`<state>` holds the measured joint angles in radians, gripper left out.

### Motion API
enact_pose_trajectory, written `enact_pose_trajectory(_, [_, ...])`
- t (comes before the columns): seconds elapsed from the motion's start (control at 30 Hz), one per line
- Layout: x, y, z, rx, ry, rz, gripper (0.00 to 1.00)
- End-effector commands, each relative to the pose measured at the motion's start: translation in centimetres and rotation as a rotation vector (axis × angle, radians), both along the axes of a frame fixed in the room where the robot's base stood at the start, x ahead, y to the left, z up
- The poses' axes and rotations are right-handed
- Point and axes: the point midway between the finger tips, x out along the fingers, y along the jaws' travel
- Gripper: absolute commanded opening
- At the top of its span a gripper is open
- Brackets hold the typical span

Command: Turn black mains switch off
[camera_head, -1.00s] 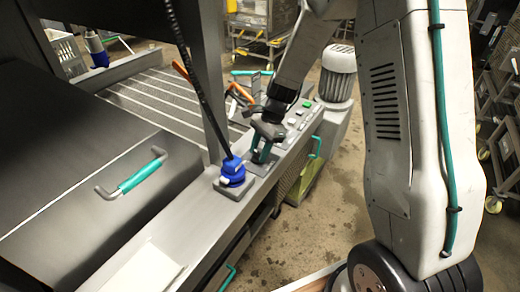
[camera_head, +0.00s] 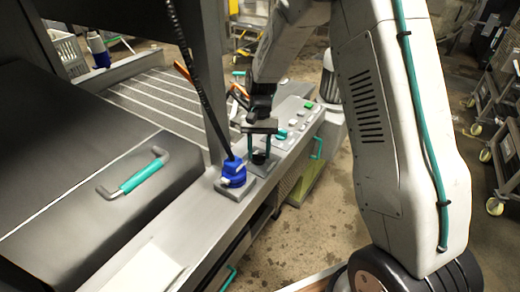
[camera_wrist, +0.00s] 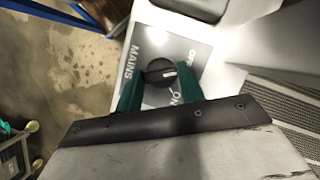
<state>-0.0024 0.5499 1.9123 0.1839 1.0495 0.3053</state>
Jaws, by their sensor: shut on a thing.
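The black mains switch (camera_wrist: 159,73) is a round knob with a light pointer mark, on a grey plate (camera_wrist: 133,84) lettered MAINS, ON and a partly hidden word. In the wrist view the pointer mark lies close to level in the picture. My gripper (camera_wrist: 160,80) is shut on the knob, with one green-padded finger on each side. In the head view my gripper (camera_head: 260,147) is upright over the switch (camera_head: 258,158) on the panel ledge, and the fingers partly hide the plate.
A blue plug connector (camera_head: 233,172) with a black cable stands just left of the switch. Green and white buttons (camera_head: 292,123) are farther along the panel. A lid with a green handle (camera_head: 140,177) is at left. Bare floor lies right of the panel.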

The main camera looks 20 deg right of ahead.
Motion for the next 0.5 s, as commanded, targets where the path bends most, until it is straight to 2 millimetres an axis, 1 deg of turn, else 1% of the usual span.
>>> enact_pose_trajectory(0.03, [0.37,0.07,0.19,-0.001,-0.01,0.034,0.15])
enact_pose_trajectory(0.2, [0.41,0.12,0.18,-0.001,-0.011,0.146,0.15])
enact_pose_trajectory(0.5, [0.44,0.19,0.2,-0.001,-0.011,0.259,0.15])
